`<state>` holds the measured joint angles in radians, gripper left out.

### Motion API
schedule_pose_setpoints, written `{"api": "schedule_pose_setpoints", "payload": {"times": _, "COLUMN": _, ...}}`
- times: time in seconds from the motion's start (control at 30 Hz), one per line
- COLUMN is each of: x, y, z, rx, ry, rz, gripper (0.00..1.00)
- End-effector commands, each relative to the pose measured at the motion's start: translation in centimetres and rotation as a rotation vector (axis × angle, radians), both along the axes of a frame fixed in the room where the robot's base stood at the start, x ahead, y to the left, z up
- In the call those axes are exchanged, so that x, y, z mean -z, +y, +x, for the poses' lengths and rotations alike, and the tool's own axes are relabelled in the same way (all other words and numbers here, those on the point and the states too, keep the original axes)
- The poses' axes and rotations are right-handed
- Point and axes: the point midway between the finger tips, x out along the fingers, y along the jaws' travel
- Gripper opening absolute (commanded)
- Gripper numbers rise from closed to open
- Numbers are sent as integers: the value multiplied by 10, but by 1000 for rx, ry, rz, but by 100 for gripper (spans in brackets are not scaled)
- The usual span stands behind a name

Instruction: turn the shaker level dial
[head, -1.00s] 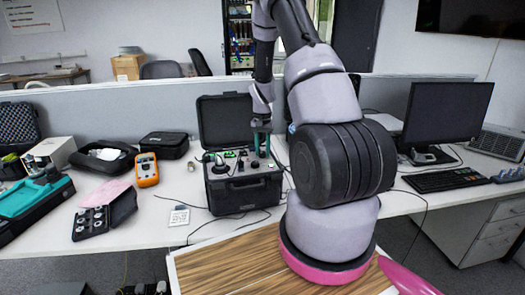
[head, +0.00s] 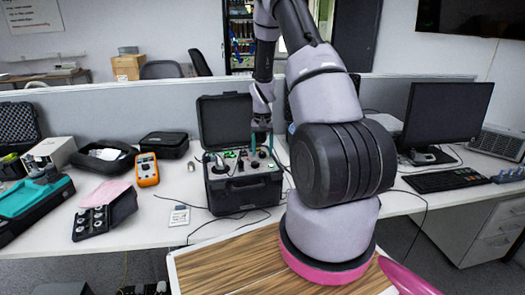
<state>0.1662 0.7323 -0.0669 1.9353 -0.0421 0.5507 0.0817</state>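The shaker is a black open case (head: 246,191) on the white desk, its lid (head: 224,122) standing up behind. Its top panel carries several small knobs and connectors, with one green and one red spot. The level dial cannot be singled out at this size. My gripper (head: 262,150) points down over the right part of the panel. Its two teal fingers show a gap between them and their tips are at or just above the panel. Whether they touch a knob cannot be told. A round sensor-like piece sits at the panel's left.
An orange multimeter (head: 147,169), a black pouch (head: 164,145) and a small white card (head: 179,216) lie left of the case. Cables run over the desk in front of it. A monitor (head: 447,115) and keyboard (head: 445,180) stand at right. A grey partition stands behind.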

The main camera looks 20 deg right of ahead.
Motion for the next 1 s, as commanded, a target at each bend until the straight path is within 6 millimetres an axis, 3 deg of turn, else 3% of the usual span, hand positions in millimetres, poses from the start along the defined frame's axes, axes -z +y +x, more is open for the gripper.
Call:
{"api": "schedule_pose_setpoints", "payload": {"times": 0.37, "x": -7, "y": 0, "z": 0, "rx": 0, "ry": -1, "rz": -1, "gripper": 67}}
{"api": "schedule_pose_setpoints", "payload": {"times": 0.8, "x": -88, "y": 0, "z": 1, "rx": 0, "ry": -3, "rz": -1, "gripper": 67}}
{"api": "schedule_pose_setpoints", "payload": {"times": 1.0, "x": -106, "y": 0, "z": 0, "rx": 0, "ry": 0, "rz": 0, "gripper": 67}}
